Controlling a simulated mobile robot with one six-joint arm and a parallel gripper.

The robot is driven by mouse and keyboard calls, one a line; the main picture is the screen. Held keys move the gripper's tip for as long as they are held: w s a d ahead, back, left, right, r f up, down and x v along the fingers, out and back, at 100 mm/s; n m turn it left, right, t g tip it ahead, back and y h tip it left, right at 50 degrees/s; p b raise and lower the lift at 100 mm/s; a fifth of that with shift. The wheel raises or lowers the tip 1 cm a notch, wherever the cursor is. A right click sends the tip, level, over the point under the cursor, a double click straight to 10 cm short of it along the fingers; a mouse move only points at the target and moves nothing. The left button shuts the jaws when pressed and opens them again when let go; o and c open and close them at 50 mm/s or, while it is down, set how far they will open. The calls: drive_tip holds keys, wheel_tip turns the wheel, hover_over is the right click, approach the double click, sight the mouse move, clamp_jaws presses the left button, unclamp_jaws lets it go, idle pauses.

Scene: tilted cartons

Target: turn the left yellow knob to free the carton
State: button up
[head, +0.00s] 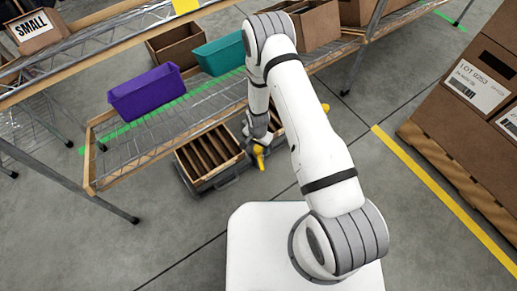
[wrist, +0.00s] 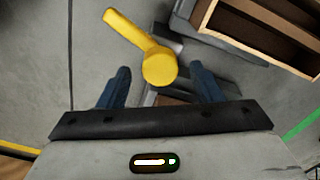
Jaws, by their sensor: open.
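A yellow knob (head: 259,157) with a lever-like handle sits at the right front corner of a low dark base. In the wrist view the knob (wrist: 158,66) has a round end between my fingertips, and its handle points to the upper left. My gripper (wrist: 160,75) is open, with a dark finger on each side of the round end and gaps between. In the head view my gripper (head: 262,136) is partly hidden by my arm. The open wooden carton (head: 208,157) with dividers stands on the base, tilted. Its corner shows in the wrist view (wrist: 262,30).
A wire shelf (head: 125,157) stands behind and above the carton, with a purple bin (head: 147,92), a teal bin (head: 220,54) and brown boxes on the shelving. Large cartons on a pallet (head: 465,170) stand at the right. The floor in front is clear.

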wheel_tip(320, 180, down, 2)
drive_tip(key=shift+c, duration=0.2)
